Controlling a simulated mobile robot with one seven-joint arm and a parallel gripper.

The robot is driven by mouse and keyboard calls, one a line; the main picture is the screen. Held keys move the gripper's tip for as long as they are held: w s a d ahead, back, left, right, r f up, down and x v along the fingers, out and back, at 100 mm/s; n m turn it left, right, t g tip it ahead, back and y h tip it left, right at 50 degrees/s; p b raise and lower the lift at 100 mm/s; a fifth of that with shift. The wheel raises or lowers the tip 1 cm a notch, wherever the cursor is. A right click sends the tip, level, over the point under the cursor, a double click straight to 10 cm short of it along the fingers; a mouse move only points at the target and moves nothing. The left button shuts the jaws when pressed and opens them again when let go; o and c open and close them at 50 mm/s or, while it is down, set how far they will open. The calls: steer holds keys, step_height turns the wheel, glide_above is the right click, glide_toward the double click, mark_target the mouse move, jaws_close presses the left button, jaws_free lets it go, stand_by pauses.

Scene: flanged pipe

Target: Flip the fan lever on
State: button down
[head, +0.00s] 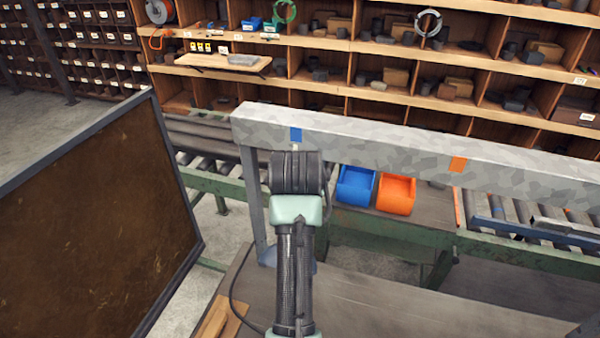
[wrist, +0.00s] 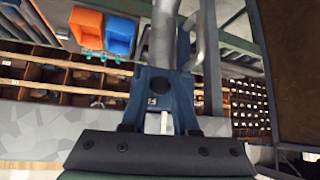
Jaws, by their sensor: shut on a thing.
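A long grey metal beam (head: 380,150) carries a blue tag (head: 296,135) at left and an orange tag (head: 458,164) at right. Neither tag has readable writing. A thin pale piece (head: 296,148) shows just under the blue tag, at the end of my arm. A narrow orange piece (head: 458,208) hangs under the orange tag. My gripper (wrist: 160,125) is at the beam below the blue tag, shut on a narrow pale piece that looks like the lever there. My wrist hides its fingertips in the head view. The wrist view shows the grip only partly.
A blue bin (head: 356,186) and an orange bin (head: 397,195) stand behind the beam, right of my arm. A framed brown panel (head: 95,220) stands close at left. Roller conveyors (head: 210,165) and parts shelves (head: 420,75) lie behind.

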steer(key=shift+r+g+p, duration=0.15)
steer(key=shift+g+p, duration=0.25)
steer(key=shift+p, duration=0.05)
steer(key=c, duration=0.7)
jaws_free()
steer(key=b+v, duration=0.2)
steer(key=v, duration=0.4)
steer(key=b+v, duration=0.3)
steer(key=v, duration=0.4)
steer(key=shift+d, duration=0.15)
steer(key=shift+w, duration=0.15)
